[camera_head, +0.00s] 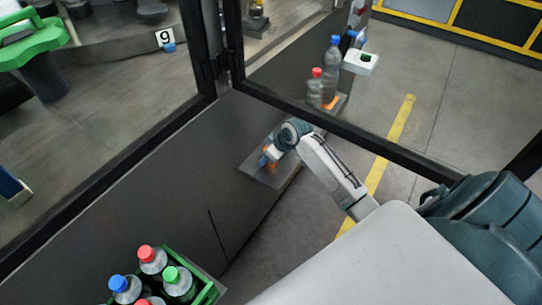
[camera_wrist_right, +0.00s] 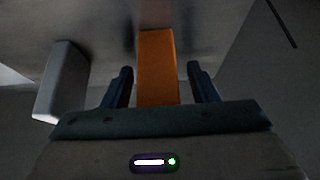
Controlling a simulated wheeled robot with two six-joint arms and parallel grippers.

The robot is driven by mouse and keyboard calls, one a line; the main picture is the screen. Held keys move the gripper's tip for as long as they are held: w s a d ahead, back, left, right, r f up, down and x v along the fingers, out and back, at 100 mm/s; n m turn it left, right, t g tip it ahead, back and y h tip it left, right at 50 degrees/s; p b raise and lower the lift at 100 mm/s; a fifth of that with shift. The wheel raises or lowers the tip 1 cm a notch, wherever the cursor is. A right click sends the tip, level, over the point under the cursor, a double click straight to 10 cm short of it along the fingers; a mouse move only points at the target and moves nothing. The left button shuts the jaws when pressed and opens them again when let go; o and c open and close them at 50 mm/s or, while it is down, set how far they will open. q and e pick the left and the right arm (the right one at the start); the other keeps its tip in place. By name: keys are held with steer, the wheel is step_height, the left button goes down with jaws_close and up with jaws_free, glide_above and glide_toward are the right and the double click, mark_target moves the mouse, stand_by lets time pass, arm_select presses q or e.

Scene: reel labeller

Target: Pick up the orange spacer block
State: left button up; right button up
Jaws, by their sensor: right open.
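The orange spacer block (camera_wrist_right: 157,68) stands out in the right wrist view, between the two dark blue fingers of my right gripper (camera_wrist_right: 160,86). The gripper is open, with a visible gap between the block and each finger. In the head view, my right gripper (camera_head: 266,159) is low over a small grey shelf, and only a little orange of the block (camera_head: 271,167) shows beside it. My left gripper is in neither view.
A pale grey block (camera_wrist_right: 62,82) stands left of the fingers in the wrist view. The small grey shelf (camera_head: 252,171) juts from a dark panel. A green crate (camera_head: 207,292) of capped bottles is at the lower left. Black frame bars surround the panes behind.

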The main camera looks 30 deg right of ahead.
steer(key=c, duration=1.1)
steer(key=shift+r, duration=0.1)
